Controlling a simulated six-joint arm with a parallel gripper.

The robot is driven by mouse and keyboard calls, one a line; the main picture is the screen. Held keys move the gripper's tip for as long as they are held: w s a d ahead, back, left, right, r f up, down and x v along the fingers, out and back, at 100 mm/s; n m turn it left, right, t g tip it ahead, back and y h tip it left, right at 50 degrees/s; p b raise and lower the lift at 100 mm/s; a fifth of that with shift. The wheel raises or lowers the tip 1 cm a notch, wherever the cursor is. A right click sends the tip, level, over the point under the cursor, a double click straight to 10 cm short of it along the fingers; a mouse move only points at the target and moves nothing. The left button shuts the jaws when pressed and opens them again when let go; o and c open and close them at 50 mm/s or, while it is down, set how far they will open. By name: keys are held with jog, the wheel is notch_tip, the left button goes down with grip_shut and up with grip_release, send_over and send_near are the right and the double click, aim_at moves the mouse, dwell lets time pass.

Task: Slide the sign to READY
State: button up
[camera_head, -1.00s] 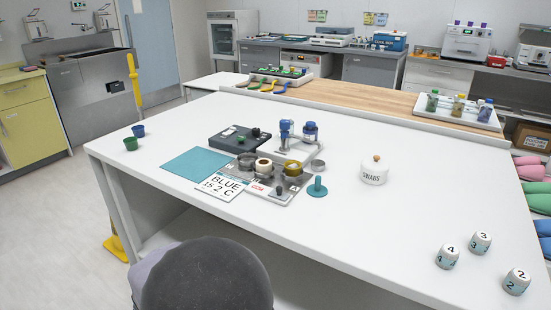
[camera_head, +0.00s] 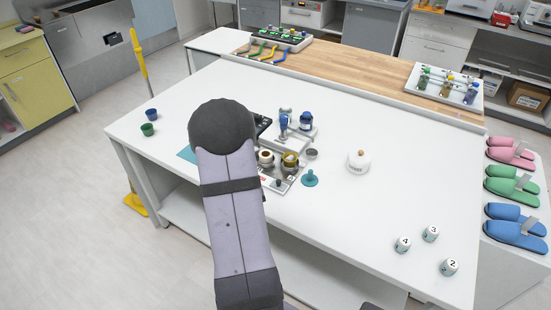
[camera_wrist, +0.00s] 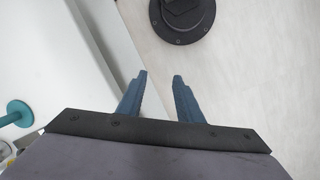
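My gripper (camera_wrist: 160,78) shows in the wrist view as two blue fingers held apart, with nothing between them and pale floor beyond. In the head view my raised arm hides the gripper. A grey metal tray (camera_head: 289,183) lies on the white table, right of my arm, with a small dark knob (camera_head: 278,183) at its near end. A red mark shows near the tray's left side, partly beside my arm. No READY lettering is legible, and I cannot tell which part is the sliding sign.
Cups (camera_head: 149,129) stand at the left. My arm covers much of the teal mat (camera_head: 185,154).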

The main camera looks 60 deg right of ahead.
aim_at(278, 181)
jog(key=d+r+n, duration=0.1)
jog(key=d, duration=0.1)
jog(key=w+d+n+h, duration=0.1)
jog(key=d, duration=0.2)
jog(key=w+d+r, duration=0.1)
jog(key=d, duration=0.2)
jog(key=shift+w+d+r+n, duration=0.2)
jog(key=shift+r+n, duration=0.1)
jog(key=shift+n, duration=0.1)
jog(key=d, duration=0.1)
jog(key=w+d+r+n+h, duration=0.1)
jog(key=d, duration=0.1)
jog(key=w+d+r+n, duration=0.1)
jog(key=shift+d+r, duration=0.15)
jog(key=d+r+n+h, duration=0.1)
jog(key=d+r+n, duration=0.3)
jog(key=n, duration=0.6)
jog(key=shift+d+r+n+g+h, duration=0.2)
jog(key=shift+r+n+g+h, duration=0.2)
jog(key=shift+r, duration=0.25)
jog(key=shift+s+f, duration=0.1)
jog(key=shift+p+x, duration=1.05)
jog(key=shift+x, duration=2.55)
grip_shut()
